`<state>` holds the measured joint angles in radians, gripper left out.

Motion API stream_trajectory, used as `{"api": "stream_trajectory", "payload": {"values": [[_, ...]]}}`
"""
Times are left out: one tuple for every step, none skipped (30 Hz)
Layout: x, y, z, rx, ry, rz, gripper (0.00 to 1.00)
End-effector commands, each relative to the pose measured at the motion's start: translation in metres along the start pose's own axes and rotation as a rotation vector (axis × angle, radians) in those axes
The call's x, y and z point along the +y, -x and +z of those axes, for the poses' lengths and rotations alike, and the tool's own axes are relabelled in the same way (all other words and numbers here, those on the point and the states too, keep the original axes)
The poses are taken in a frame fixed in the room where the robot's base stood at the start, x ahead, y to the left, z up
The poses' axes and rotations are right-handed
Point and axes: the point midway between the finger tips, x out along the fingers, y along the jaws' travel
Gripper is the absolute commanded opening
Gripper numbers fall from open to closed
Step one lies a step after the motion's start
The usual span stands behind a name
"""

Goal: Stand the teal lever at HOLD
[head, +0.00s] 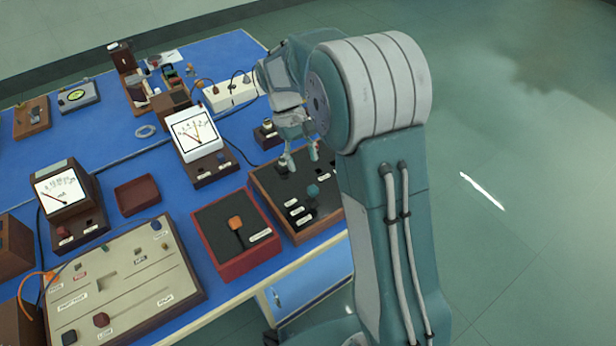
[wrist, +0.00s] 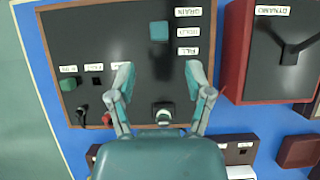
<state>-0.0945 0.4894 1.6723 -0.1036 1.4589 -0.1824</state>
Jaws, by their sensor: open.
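The teal lever's square knob (wrist: 159,31) shows in the wrist view on a dark panel in a wooden frame (wrist: 120,20). It lies level with the middle of three white labels (wrist: 188,31), which appear to read DRAIN, HOLD and FILL. In the head view the teal knob (head: 312,190) is on the right part of the panel. My gripper (wrist: 160,75) is open and empty, its fingertips apart and short of the knob. In the head view my gripper (head: 302,157) is over the panel's far side. The lever's stem is not clear.
A black knob with a pale top (wrist: 163,113) lies between my fingers in the wrist view. A green knob (wrist: 68,84) and a red knob (wrist: 107,118) are to the left. A red-framed box (head: 233,237) with an orange-knobbed lever stands beside the panel. Meters stand farther left.

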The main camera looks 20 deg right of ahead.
Motion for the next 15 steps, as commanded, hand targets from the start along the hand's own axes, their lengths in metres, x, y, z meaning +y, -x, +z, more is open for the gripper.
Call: {"api": "stream_trajectory", "payload": {"values": [[0.000,0.011,-0.001,0.003,0.001,0.001,0.66],[0.000,0.016,-0.001,0.003,0.001,0.001,0.66],[0.000,0.022,-0.001,0.002,0.001,0.001,0.66],[0.000,0.027,-0.001,0.002,0.001,0.001,0.66],[0.000,0.030,-0.001,0.001,0.001,0.001,0.66],[-0.001,0.035,-0.001,0.000,0.001,0.001,0.66],[-0.001,0.037,-0.001,0.000,0.001,0.001,0.66],[-0.001,0.039,-0.001,0.000,0.001,0.000,0.66],[-0.001,0.042,-0.001,-0.001,0.001,0.000,0.66],[-0.001,0.043,-0.001,-0.001,0.001,0.000,0.66],[-0.001,0.043,-0.001,-0.002,0.001,0.000,0.66],[-0.001,0.044,-0.001,-0.002,0.001,0.000,0.66],[-0.001,0.044,-0.001,-0.002,0.001,0.000,0.66],[-0.001,0.044,-0.001,-0.002,0.001,0.000,0.66],[-0.001,0.044,-0.001,-0.002,0.001,0.000,0.66]]}}
